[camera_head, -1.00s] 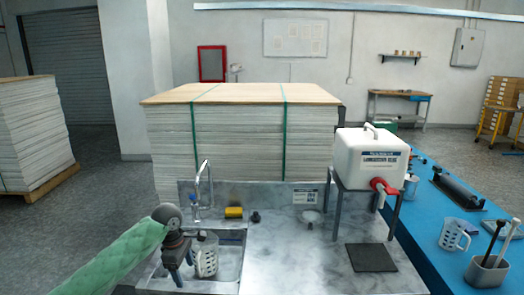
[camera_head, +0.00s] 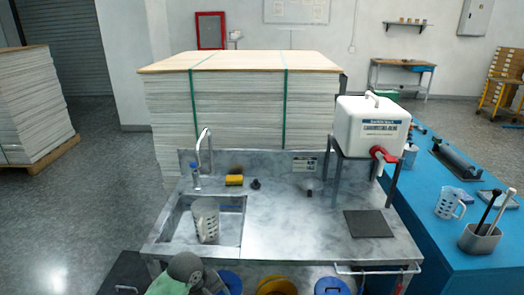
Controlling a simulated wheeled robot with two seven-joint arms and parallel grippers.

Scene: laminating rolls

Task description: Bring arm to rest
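My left arm comes in at the bottom edge, with a green sleeve and a grey joint. Only part of my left gripper (camera_head: 211,281) shows, low in front of the bench's front edge. Its fingertips are too hidden to tell open from shut. My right arm and gripper are not in view. A pale perforated cup (camera_head: 205,219) stands in the metal sink (camera_head: 232,232), apart from my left gripper.
A tap (camera_head: 203,158) and yellow sponge (camera_head: 234,180) are behind the sink. A white canister (camera_head: 371,127) with red tap stands on a frame above a dark mat (camera_head: 368,224). A blue table (camera_head: 440,235) holds a measuring jug (camera_head: 449,203). Coloured round lids show below the bench.

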